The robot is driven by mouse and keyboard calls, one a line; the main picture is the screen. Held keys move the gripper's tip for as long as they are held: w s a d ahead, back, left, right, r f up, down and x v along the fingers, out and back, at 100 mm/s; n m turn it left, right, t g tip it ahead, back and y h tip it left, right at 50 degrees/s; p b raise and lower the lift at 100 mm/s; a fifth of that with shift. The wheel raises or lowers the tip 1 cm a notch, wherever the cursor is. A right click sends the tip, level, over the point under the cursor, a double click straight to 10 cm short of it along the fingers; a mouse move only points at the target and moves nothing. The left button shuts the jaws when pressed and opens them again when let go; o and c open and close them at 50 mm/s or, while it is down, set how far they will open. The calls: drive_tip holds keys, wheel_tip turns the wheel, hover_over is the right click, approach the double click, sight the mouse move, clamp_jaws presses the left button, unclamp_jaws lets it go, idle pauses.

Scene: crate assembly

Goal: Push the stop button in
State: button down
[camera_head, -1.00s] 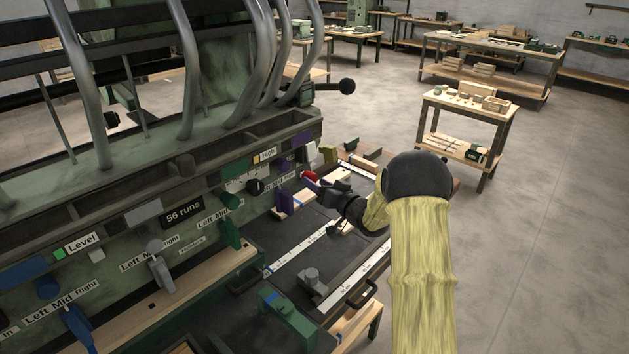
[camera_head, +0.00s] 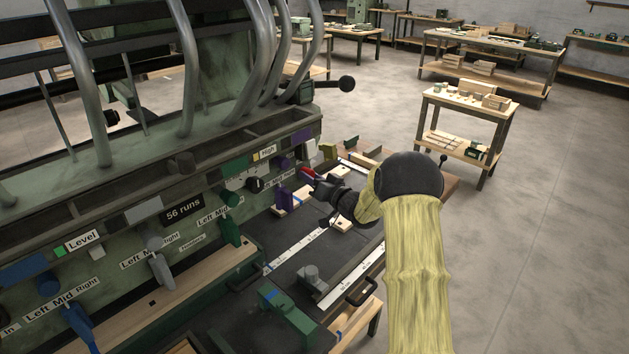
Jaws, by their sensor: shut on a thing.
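The red stop button (camera_head: 307,173) sticks out from the right end of the green machine's front panel, above the dark bed. My gripper (camera_head: 317,181) is at the button, pointing left toward the panel. The dark fingers are shut on it, and they and the wrist partly hide it. How deep the button sits cannot be told. My yellow-sleeved arm reaches in from the lower right.
A purple lever (camera_head: 284,198) stands just left of the button, and a yellow-green block (camera_head: 328,151) is just right. Black ball-ended handle (camera_head: 346,84) sticks out above. Green clamp (camera_head: 287,312) lies on the bed. A small wooden table (camera_head: 466,117) stands behind; floor at right is free.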

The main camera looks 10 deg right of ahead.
drive_tip(key=shift+w+a+r, duration=0.15)
drive_tip(key=c, duration=1.3)
unclamp_jaws()
drive_tip(key=o, duration=0.4)
drive_tip(key=shift+w+a, duration=0.1)
drive_tip(key=shift+w, duration=0.05)
drive_tip(key=shift+f, duration=0.2)
drive_tip(key=b+v, duration=0.2)
drive_tip(key=v, duration=1.5)
drive_tip(key=shift+s+r, duration=0.1)
drive_tip(key=shift+s, duration=0.15)
